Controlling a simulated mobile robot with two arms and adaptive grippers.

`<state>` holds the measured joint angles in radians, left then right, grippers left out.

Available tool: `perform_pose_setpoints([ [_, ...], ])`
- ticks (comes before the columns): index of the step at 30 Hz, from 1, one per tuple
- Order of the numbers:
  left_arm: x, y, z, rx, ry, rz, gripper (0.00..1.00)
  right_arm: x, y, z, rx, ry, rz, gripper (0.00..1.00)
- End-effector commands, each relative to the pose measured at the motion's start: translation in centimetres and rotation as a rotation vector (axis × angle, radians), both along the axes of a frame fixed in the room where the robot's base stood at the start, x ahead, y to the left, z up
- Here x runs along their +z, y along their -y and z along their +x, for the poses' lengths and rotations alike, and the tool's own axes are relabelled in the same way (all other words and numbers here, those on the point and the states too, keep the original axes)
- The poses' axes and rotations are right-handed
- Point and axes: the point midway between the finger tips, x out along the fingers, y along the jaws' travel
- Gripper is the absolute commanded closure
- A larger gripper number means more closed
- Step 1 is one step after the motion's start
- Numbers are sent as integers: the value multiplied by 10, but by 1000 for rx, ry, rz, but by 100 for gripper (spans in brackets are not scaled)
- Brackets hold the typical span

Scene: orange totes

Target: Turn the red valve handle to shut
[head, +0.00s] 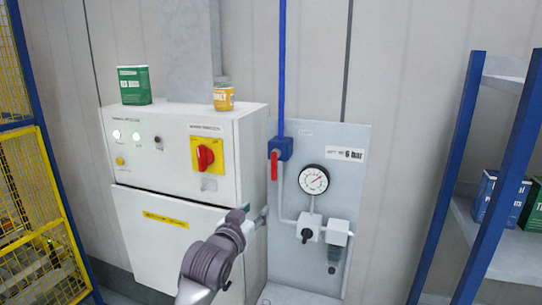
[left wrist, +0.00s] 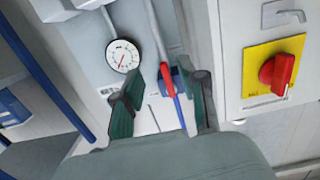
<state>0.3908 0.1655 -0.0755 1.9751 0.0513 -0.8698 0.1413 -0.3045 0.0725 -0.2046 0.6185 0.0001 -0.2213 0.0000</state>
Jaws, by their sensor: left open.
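The red valve handle (head: 274,166) hangs down from a blue valve body (head: 280,148), in line with the blue pipe above it, on a grey wall panel. My left gripper (head: 246,213) is below and left of the handle in the head view, in front of the cabinet's right edge, and apart from the handle. In the left wrist view, the open fingers (left wrist: 163,93) frame the red handle (left wrist: 167,79) and the blue valve body (left wrist: 180,84) beyond them. Nothing is held. My right gripper is in neither view.
A pressure gauge (head: 313,179) and a regulator (head: 309,227) sit right of the handle. The cabinet (head: 150,218) to the left has a red rotary switch (head: 206,155) on yellow. A blue-posted shelf (head: 510,245) stands right; a yellow mesh fence (head: 38,190) stands left.

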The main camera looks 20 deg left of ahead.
Motion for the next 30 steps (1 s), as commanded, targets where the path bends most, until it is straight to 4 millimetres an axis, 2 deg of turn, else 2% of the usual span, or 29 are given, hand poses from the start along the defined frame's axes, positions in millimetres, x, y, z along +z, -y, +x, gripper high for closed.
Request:
perform_pose_setpoints([
  [1,29,0,-5,-1,35,-3,58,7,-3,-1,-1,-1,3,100],
  [3,50,0,-11,-2,67,-5,58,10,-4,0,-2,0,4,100],
  [6,62,0,-12,-2,84,-8,58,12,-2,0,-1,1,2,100],
  [11,65,1,7,-2,85,-8,58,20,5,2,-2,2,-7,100],
  [24,65,4,89,-2,84,-8,58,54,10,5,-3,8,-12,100],
  [30,64,5,113,-3,86,-8,58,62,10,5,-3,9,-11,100],
])
